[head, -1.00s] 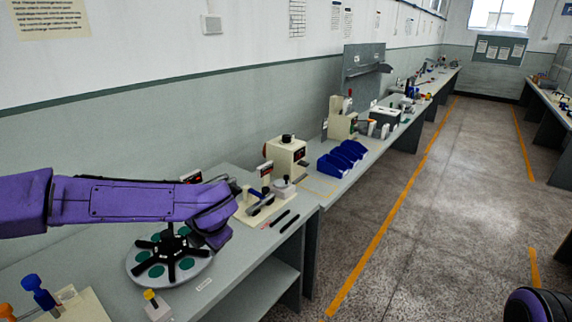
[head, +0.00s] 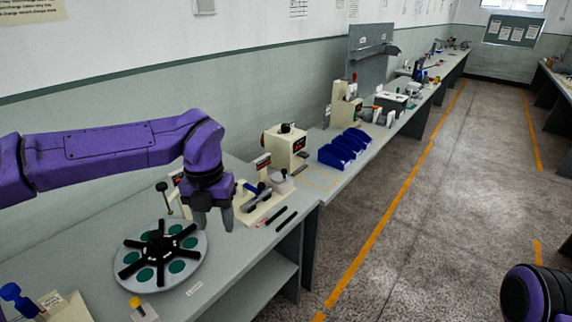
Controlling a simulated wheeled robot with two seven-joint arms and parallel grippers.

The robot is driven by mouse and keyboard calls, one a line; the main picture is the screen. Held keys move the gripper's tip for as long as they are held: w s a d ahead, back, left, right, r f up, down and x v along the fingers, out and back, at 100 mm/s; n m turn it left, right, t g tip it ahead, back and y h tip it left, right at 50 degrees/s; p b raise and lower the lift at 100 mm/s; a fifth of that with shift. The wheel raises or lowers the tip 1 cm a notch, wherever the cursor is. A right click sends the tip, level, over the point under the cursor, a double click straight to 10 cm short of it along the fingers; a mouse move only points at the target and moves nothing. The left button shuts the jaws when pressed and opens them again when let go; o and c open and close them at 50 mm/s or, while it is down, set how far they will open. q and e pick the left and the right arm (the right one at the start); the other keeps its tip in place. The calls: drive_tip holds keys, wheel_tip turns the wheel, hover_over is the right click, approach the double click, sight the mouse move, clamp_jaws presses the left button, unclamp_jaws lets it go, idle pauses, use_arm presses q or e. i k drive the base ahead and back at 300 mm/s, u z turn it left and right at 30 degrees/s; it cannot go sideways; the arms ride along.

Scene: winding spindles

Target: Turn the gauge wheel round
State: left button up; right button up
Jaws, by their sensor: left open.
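The gauge wheel (head: 195,265) is a round grey disc with green circular spots and a black spoked hub (head: 158,245) on top. It lies on the bench at the lower left of the head view. My left gripper (head: 214,220) points down, open and empty, just beyond the wheel's upper right edge. It appears apart from the hub and spokes. A thin black-knobbed post (head: 163,190) stands behind the wheel. My right gripper is not in view; only part of my right arm shows at the lower right.
A small block with a yellow knob (head: 136,303) sits in front of the wheel. A cream fixture (head: 262,205) and dark pens (head: 284,217) lie to the right. Blue bins (head: 336,157) stand farther along the bench. A blue-knobbed item (head: 14,294) is at the lower left.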

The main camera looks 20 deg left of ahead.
sight(278, 177)
drive_tip(key=i, duration=1.7)
